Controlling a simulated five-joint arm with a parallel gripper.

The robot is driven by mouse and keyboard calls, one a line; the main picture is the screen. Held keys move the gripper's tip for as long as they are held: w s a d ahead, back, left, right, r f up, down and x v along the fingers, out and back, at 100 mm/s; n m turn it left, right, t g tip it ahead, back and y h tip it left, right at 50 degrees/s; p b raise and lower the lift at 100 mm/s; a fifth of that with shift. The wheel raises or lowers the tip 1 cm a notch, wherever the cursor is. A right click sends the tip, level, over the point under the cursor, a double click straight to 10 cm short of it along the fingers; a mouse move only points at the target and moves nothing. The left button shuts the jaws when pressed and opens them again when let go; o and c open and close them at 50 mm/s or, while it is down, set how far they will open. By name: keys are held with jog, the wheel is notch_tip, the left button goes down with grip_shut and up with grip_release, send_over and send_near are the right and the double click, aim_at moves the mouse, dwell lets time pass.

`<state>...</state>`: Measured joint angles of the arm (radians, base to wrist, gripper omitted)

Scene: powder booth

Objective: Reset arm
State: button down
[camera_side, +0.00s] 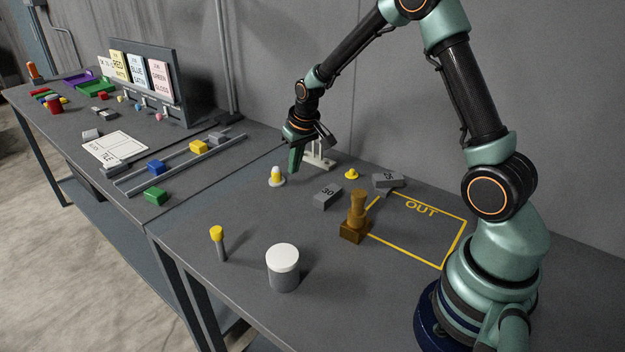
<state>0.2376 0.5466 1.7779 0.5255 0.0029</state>
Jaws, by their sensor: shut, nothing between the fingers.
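My arm reaches from the right over the near table, bent high in the middle. My gripper (295,168) points down above the table near its back, with its green fingers shut and nothing between them. It is close to a small grey and yellow piece (277,176) at its lower left. A pale stand (320,160) is just behind it to the right, partly hidden by the gripper.
A white-lidded jar (283,268) and a yellow-topped peg (218,243) stand in front. Rails (180,165) with coloured blocks lie left.

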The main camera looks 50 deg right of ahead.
jog(key=s+a+r+n+t, duration=0.1)
jog(key=s+a+r, duration=0.25)
jog(key=r, duration=0.35)
jog(key=s+a+r, duration=0.3)
jog(key=s+r, duration=0.2)
jog(key=r, duration=0.2)
jog(key=s+a+r+n, duration=0.1)
jog(key=s+a, duration=0.1)
jog(key=s, duration=0.3)
jog(key=s+a+r+t, duration=0.1)
jog(key=s+a+r, duration=0.1)
jog(key=s, duration=0.4)
jog(key=shift+a+n+y, duration=0.4)
jog(key=shift+a, duration=0.15)
